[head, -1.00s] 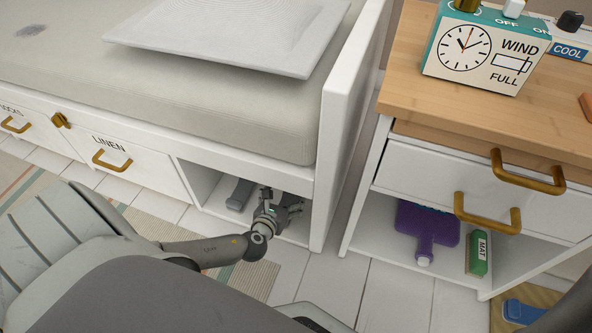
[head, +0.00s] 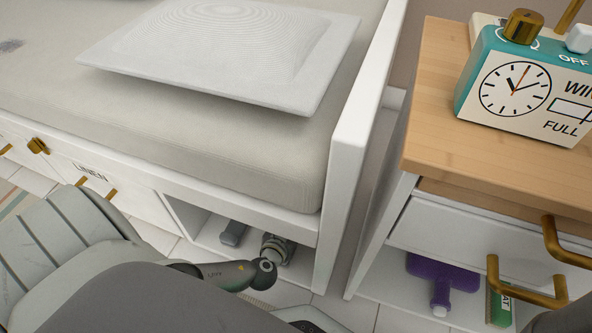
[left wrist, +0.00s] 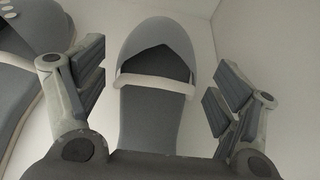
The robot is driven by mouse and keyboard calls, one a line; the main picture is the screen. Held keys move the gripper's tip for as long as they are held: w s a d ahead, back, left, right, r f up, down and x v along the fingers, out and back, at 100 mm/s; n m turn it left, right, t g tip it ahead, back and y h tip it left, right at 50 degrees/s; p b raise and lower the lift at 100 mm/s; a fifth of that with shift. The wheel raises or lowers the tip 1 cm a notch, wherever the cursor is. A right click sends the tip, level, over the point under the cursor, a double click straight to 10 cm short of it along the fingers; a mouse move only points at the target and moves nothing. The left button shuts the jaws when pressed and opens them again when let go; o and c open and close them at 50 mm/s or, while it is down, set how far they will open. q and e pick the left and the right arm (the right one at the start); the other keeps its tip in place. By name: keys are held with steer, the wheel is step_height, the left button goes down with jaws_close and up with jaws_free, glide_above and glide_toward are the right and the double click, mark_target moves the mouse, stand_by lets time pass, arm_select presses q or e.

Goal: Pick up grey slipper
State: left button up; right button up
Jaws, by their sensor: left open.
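A grey slipper (left wrist: 157,105) with a pale band across its opening lies between the spread fingers of my left gripper (left wrist: 158,75) in the left wrist view. The fingers are open, one on each side, apart from it. A second grey slipper (left wrist: 22,75) is at the left edge of that view, partly behind the left finger. In the head view my left gripper (head: 277,249) reaches into the open compartment under the bed, its fingertips hidden. One grey slipper (head: 233,233) shows to its left there; the other is hidden. My right gripper is out of view.
The compartment (head: 195,235) has white walls, with the bed frame above and a white end panel (head: 345,165) to the right. A bedside cabinet (head: 440,220) with brass handles stands further right, a purple item (head: 440,280) on its lower shelf.

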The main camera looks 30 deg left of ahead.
arm_select(q)
steer(key=c, duration=1.2)
steer(key=shift+r, duration=0.2)
